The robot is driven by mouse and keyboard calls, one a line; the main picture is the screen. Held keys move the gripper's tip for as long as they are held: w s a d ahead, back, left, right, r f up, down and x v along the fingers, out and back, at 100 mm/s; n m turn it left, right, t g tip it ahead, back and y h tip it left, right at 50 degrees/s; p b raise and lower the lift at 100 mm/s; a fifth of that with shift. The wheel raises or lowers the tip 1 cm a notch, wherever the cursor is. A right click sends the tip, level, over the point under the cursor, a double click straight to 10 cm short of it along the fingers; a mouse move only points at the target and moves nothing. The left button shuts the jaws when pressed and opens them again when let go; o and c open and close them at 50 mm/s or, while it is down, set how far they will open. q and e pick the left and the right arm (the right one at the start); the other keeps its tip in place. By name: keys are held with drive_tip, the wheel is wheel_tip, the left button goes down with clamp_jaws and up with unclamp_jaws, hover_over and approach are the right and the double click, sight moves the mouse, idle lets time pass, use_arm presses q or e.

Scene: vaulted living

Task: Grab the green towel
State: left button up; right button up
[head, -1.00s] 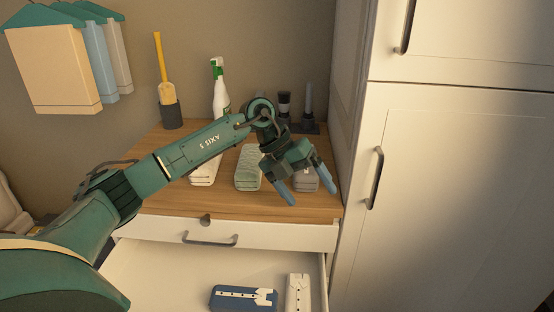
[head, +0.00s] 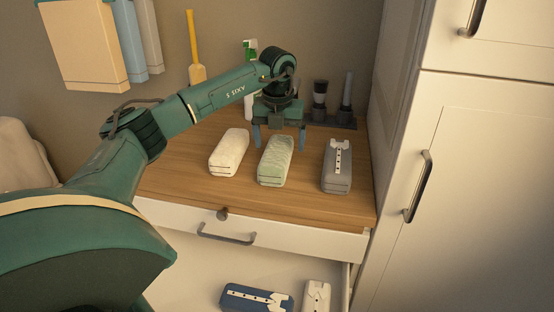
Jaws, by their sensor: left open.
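The green towel (head: 275,165) is a pale green folded bundle lying on the wooden top in the head view, between a white towel and a grey folded item. My left gripper (head: 280,140) is open and points down at the far end of the green towel, one blue fingertip to each side of it. The fingers look empty. The towel's far end is partly covered by the gripper, and I cannot tell whether they touch. My right gripper is not in view.
A white towel (head: 229,152) lies to the left and a grey folded item (head: 337,166) to the right. A bottle (head: 249,100) and a dark stand (head: 335,122) are behind. Below, an open drawer (head: 200,283) holds a blue folded item (head: 257,298). A tall cabinet (head: 480,190) bounds the right.

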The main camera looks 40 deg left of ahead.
sight(277, 149)
use_arm(q)
drive_tip(key=f, duration=0.3)
drive_tip(key=a+f, duration=0.1)
drive_tip(key=f, duration=0.1)
drive_tip(key=shift+f, duration=0.15)
drive_tip(key=c, duration=1.2)
drive_tip(key=shift+o, duration=0.2)
